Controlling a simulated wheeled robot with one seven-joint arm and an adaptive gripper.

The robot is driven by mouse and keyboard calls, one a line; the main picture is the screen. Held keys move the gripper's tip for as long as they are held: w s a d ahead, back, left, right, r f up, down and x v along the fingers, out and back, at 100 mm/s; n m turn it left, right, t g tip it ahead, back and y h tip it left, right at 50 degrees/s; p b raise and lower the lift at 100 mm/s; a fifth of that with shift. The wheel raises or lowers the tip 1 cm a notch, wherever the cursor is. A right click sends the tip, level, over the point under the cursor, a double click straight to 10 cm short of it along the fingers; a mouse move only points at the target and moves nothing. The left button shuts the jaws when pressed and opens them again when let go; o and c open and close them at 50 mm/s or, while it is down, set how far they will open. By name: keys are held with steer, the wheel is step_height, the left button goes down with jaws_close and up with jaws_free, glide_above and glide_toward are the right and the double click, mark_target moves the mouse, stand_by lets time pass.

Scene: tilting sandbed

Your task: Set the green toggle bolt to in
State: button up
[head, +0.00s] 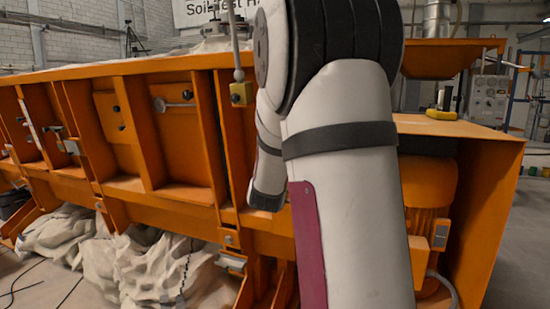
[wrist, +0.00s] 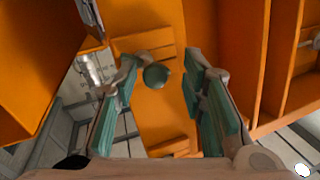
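A dark green round knob (wrist: 156,76), which looks like the end of the green toggle bolt, shows in the wrist view in front of an orange panel. My gripper (wrist: 162,68) is open, its two teal-padded fingers on either side of the knob in the picture. The knob appears nearer the left fingertip; whether it touches is not clear. The bolt's shaft and its position, in or out, cannot be made out. In the head view my arm hides my gripper and the bolt.
The long orange sandbed frame (head: 180,192) with ribs and recesses fills the head view's left and middle. A yellow block on a rod (head: 241,94) hangs at its top edge. Crumpled pale sheeting (head: 135,262) lies below. Orange walls stand close on both sides of my gripper.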

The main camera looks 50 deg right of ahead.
steer(key=v, duration=1.1)
steer(key=shift+a, duration=0.25)
